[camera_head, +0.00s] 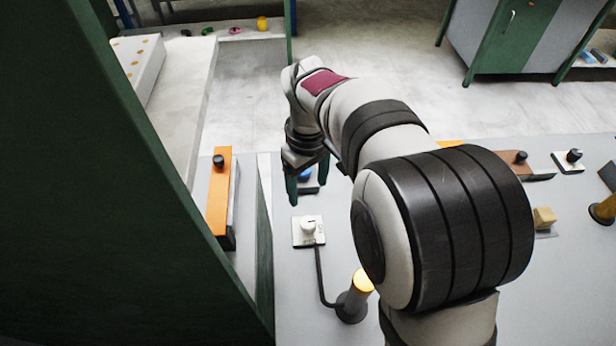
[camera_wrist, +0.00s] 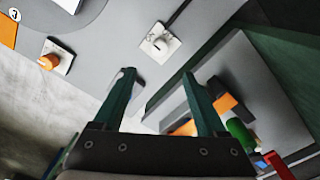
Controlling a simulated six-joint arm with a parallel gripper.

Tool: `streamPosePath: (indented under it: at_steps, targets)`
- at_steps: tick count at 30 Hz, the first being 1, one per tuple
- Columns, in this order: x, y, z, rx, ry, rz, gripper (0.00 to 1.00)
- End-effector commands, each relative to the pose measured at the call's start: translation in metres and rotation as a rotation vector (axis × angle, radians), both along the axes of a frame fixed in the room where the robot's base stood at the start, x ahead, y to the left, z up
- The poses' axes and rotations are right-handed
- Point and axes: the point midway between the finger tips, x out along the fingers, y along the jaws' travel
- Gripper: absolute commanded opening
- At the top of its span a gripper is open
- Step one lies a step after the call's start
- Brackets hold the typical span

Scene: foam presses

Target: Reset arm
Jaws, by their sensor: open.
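My gripper (camera_head: 307,182) hangs over the grey table with its green fingers apart and nothing between them. It also shows in the wrist view (camera_wrist: 158,82), open, with its fingers spread. My arm reaches across the middle of the head view and hides part of the table. A white dial on a square plate (camera_head: 307,230) lies on the table just below the gripper in the picture. The dial also shows in the wrist view (camera_wrist: 158,44), beyond the fingertips. A blue round part (camera_head: 305,174) shows behind the fingers, partly hidden.
A dark green panel (camera_head: 110,220) fills the left. An orange block with a black knob (camera_head: 219,190) stands beside it. A glowing lamp (camera_head: 357,292) is cabled to the dial. Right of my arm are a yellow block (camera_head: 544,217) and a black knob on a white plate (camera_head: 573,157).

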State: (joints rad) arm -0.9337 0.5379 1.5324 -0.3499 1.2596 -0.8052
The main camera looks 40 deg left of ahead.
Motion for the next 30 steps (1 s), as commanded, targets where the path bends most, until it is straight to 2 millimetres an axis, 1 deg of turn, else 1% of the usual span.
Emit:
streamPosePath:
  at_steps: [1,3,6,17,19,20,22,23,24,25,26,27,29,30]
  targets:
    - [0.000,0.001,0.008,0.002,0.000,-0.001,0.74]
    - [0.000,0.000,0.017,0.001,0.000,0.000,0.74]
    - [0.000,0.000,0.022,-0.001,0.000,0.000,0.74]
    - [0.000,0.000,0.022,-0.001,0.001,0.000,0.74]
    - [0.001,-0.004,0.024,0.000,0.002,-0.017,0.74]
    - [0.004,-0.011,0.028,0.002,0.003,-0.045,0.74]
    - [0.012,-0.047,0.042,0.011,0.012,-0.191,0.74]
    - [0.015,-0.071,0.050,0.015,0.019,-0.288,0.74]
    - [0.016,-0.109,0.061,0.022,0.029,-0.444,0.74]
    - [0.012,-0.139,0.068,0.027,0.040,-0.575,0.74]
    - [0.005,-0.168,0.074,0.033,0.051,-0.711,0.74]
    - [-0.008,-0.205,0.079,0.042,0.065,-0.894,0.74]
    - [-0.037,-0.252,0.080,0.057,0.088,-1.167,0.74]
    - [-0.059,-0.275,0.076,0.065,0.105,-1.337,0.74]
